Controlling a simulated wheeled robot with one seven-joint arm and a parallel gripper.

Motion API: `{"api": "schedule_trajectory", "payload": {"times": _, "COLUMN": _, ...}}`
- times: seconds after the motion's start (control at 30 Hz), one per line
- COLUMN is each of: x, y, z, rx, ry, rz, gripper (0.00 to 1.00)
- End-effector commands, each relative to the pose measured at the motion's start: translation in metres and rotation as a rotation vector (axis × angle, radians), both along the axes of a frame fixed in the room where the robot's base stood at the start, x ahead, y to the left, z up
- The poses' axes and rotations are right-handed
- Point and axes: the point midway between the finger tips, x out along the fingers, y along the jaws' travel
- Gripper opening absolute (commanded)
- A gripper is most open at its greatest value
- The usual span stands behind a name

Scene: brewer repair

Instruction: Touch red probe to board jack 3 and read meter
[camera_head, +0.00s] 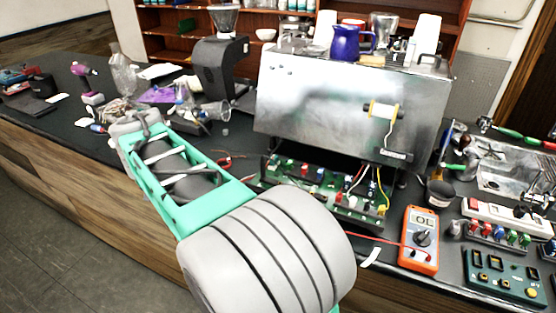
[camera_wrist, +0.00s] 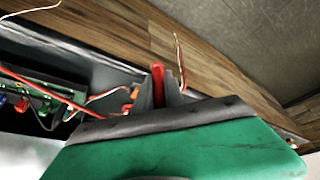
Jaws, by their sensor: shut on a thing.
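In the wrist view my gripper (camera_wrist: 160,88) is shut on the red probe (camera_wrist: 158,76), near the counter's front edge. In the head view my arm hides the gripper and probe. The green circuit board (camera_head: 325,190) lies under the raised front of the metal brewer (camera_head: 345,105), with red and blue jacks along it; it also shows at the left in the wrist view (camera_wrist: 42,108). I cannot read the jack numbers. The probe is apart from the board. The orange meter (camera_head: 418,240) stands right of the board, its display showing OL, with a red lead running left from it.
Loose red and white wires hang by the board. A dark cup (camera_head: 440,192), a power strip (camera_head: 505,217) and a green panel (camera_head: 503,277) crowd the right. A black grinder (camera_head: 218,70) stands left of the brewer. The counter's wooden front (camera_head: 70,170) drops to the floor.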

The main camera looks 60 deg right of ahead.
Motion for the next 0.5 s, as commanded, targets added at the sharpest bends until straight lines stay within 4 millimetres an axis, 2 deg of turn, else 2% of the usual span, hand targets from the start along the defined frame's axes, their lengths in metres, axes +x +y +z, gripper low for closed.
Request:
{"api": "schedule_trajectory", "payload": {"times": 0.03, "x": -0.010, "y": -0.030, "z": 0.002, "rx": -0.001, "ry": 0.004, "rz": -0.115, "gripper": 0.00}}
{"api": "schedule_trajectory", "payload": {"times": 0.1, "x": -0.029, "y": -0.073, "z": 0.006, "rx": -0.001, "ry": 0.007, "rz": -0.296, "gripper": 0.00}}
{"api": "schedule_trajectory", "payload": {"times": 0.17, "x": -0.049, "y": -0.109, "z": 0.009, "rx": -0.003, "ry": 0.007, "rz": -0.458, "gripper": 0.00}}
{"api": "schedule_trajectory", "payload": {"times": 0.2, "x": -0.065, "y": -0.132, "z": 0.011, "rx": -0.003, "ry": 0.007, "rz": -0.568, "gripper": 0.00}}
{"api": "schedule_trajectory", "payload": {"times": 0.3, "x": -0.110, "y": -0.182, "z": 0.015, "rx": -0.006, "ry": 0.005, "rz": -0.835, "gripper": 0.00}}
{"api": "schedule_trajectory", "payload": {"times": 0.4, "x": -0.158, "y": -0.221, "z": 0.020, "rx": -0.009, "ry": -0.003, "rz": -1.090, "gripper": 0.00}}
{"api": "schedule_trajectory", "payload": {"times": 0.5, "x": -0.201, "y": -0.246, "z": 0.023, "rx": -0.011, "ry": -0.010, "rz": -1.304, "gripper": 0.00}}
